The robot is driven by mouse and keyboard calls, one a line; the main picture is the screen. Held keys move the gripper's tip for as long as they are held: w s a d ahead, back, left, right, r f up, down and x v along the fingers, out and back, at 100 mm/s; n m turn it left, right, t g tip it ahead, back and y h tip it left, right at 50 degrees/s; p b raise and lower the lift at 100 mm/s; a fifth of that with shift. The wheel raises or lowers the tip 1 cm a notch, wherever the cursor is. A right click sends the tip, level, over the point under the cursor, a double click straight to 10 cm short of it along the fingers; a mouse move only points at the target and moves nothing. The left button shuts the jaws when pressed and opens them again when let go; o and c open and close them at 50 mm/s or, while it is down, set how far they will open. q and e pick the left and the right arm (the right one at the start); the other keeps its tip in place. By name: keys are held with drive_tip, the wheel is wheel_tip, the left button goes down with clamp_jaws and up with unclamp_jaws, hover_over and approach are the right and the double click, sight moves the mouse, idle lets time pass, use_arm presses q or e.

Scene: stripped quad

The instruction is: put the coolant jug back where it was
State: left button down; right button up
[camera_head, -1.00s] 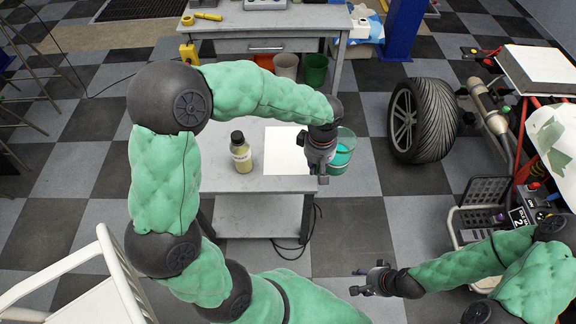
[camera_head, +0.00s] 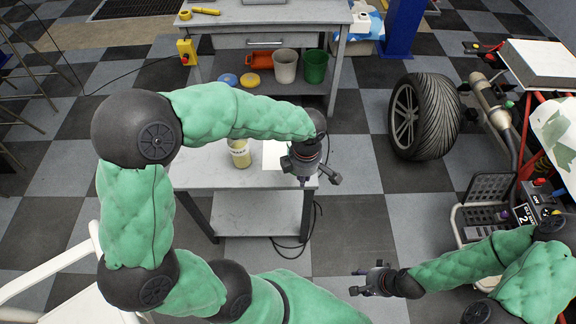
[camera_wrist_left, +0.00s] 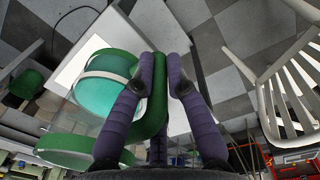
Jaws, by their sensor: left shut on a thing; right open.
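The coolant jug, clear with teal liquid (camera_wrist_left: 103,95) and a green rim and handle, shows in the left wrist view. My left gripper (camera_wrist_left: 163,68) is shut on its green handle. In the head view my left gripper (camera_head: 317,178) is at the right end of the small grey table (camera_head: 200,172), and the jug is hidden there. A white sheet (camera_head: 273,157) lies on that table, partly covered by my arm. I cannot tell how high the jug is above the table. My right gripper (camera_head: 370,279) is open and empty at the lower middle.
A bottle of yellowish liquid (camera_head: 239,155) stands on the small table left of the sheet, its top hidden by my arm. A tyre (camera_head: 437,115) stands to the right. A workbench (camera_head: 270,18) is behind. A white chair (camera_wrist_left: 292,90) is in the left wrist view.

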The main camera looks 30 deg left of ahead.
use_arm(q)
drive_tip(key=w+a+f, duration=0.1)
drive_tip(key=w+a+f+b, duration=0.1)
drive_tip(key=a, duration=0.1)
drive_tip(key=w+a, duration=0.1)
drive_tip(key=shift+w+a+f, duration=0.2)
drive_tip(key=shift+a+f, duration=0.05)
drive_tip(key=shift+f, duration=0.15)
drive_tip(key=w+a+f, duration=0.1)
drive_tip(key=w+a+f+b, duration=0.1)
drive_tip(key=f, duration=0.1)
drive_tip(key=w+a+f+b, duration=0.1)
drive_tip(key=a+f, duration=0.1)
drive_tip(key=shift+w+a+f+b, duration=0.15)
drive_tip(key=shift+f+b, duration=0.25)
drive_tip(key=shift+f, duration=0.6)
drive_tip(key=shift+w+a+f+b, duration=0.1)
drive_tip(key=shift+f+b, duration=0.3)
drive_tip(key=shift+f, duration=0.6)
drive_tip(key=shift+f, duration=0.1)
drive_tip(key=c, duration=1.6)
unclamp_jaws()
drive_tip(key=shift+f, duration=0.1)
drive_tip(key=shift+c, duration=0.2)
drive_tip(key=o, duration=0.4)
